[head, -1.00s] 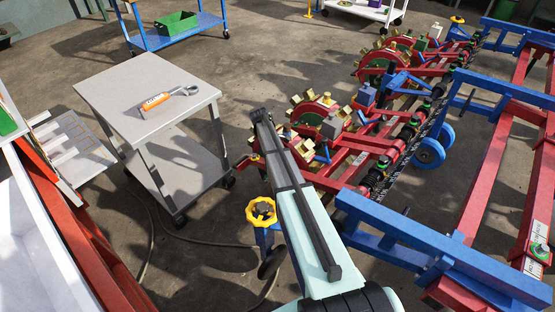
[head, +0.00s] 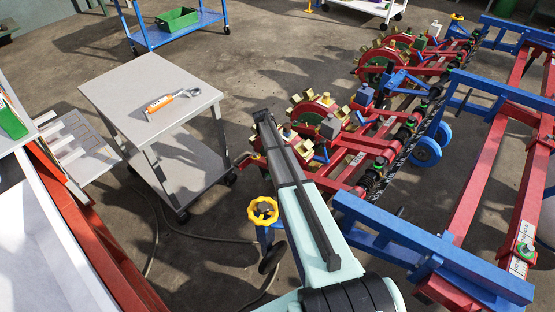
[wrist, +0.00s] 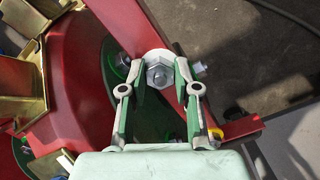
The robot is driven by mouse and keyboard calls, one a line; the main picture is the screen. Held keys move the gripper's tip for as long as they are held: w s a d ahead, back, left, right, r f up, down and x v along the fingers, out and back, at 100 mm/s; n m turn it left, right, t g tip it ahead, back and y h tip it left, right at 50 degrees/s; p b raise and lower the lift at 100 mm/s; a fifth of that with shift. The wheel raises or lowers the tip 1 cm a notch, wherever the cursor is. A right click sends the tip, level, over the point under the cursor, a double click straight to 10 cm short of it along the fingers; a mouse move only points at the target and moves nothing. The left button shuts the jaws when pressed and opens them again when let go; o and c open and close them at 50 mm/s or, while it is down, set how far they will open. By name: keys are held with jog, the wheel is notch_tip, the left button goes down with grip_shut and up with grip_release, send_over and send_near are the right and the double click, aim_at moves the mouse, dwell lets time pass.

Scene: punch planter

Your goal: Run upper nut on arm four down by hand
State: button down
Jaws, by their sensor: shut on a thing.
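In the wrist view, a silver hex nut (wrist: 159,76) on a bolt end sits over a pale round washer against the red arm (wrist: 115,20) of the planter row unit. My gripper (wrist: 159,70) has one fingertip on each side of the nut and is shut on it. In the head view, my arm reaches over the red row unit with brass-coloured cups (head: 312,108). My gripper and the nut are hidden there behind the arm. I cannot tell from the pictures which arm number this is.
A grey cart (head: 135,88) at left carries an orange-handled wrench (head: 172,100). A yellow handwheel (head: 263,210) stands close left of my arm. Blue toolbar beams (head: 430,245) lie to the right. A second row unit (head: 385,62) stands behind. Open floor (head: 275,60) lies behind the cart.

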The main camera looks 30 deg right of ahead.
jog(key=shift+m, duration=0.6)
jog(key=shift+f, duration=0.1)
jog(key=c, duration=0.8)
grip_release()
jog(key=shift+c, duration=0.2)
jog(key=v, duration=1.2)
jog(key=v, duration=1.2)
